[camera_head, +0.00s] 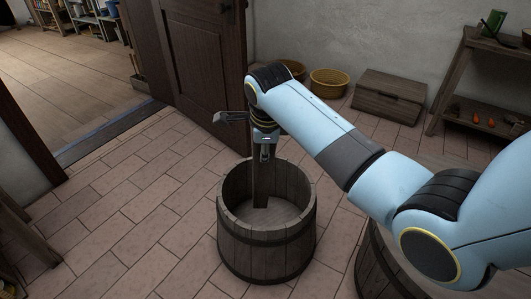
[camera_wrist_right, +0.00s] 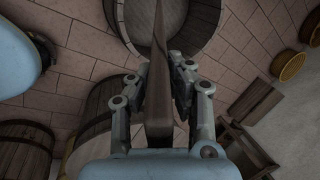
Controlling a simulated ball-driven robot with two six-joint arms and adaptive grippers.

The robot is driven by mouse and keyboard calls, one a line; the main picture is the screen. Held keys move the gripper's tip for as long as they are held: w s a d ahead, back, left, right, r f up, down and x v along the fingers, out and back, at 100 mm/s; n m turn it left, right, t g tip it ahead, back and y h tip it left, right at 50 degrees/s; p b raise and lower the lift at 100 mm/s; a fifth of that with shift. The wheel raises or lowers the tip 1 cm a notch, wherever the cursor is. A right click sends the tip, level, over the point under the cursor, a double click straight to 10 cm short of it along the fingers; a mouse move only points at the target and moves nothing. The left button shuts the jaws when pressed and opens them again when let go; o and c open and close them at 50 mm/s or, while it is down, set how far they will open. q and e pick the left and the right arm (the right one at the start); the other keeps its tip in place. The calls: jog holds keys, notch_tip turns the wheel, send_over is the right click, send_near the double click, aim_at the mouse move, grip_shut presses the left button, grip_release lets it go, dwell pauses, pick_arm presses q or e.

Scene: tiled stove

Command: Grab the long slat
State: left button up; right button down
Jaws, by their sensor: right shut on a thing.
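The long slat (camera_head: 261,187) is a dark wooden strip. It hangs nearly upright below my right gripper (camera_head: 265,150), with its lower part inside the open wooden barrel (camera_head: 266,246). In the right wrist view, the slat (camera_wrist_right: 159,122) runs between the two fingers of my right gripper (camera_wrist_right: 170,85), which is shut on it. The barrel (camera_wrist_right: 211,42) shows beyond it in that view. Whether the slat's lower end touches the barrel floor I cannot tell. My left gripper is not in view.
Another barrel (camera_head: 371,268) stands at the lower right, partly behind my right arm. Yellow baskets (camera_head: 329,83) and a wooden chest (camera_head: 389,96) stand along the wall. A shelf (camera_head: 476,83) is at the right. A dark door (camera_head: 204,65) is behind. Tiled floor to the left is clear.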

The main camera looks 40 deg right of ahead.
notch_tip(320, 180, up, 19)
jog(key=w+p, duration=0.1)
jog(key=p, duration=1.5)
jog(key=shift+t, duration=0.3)
jog(key=shift+w+f, duration=0.1)
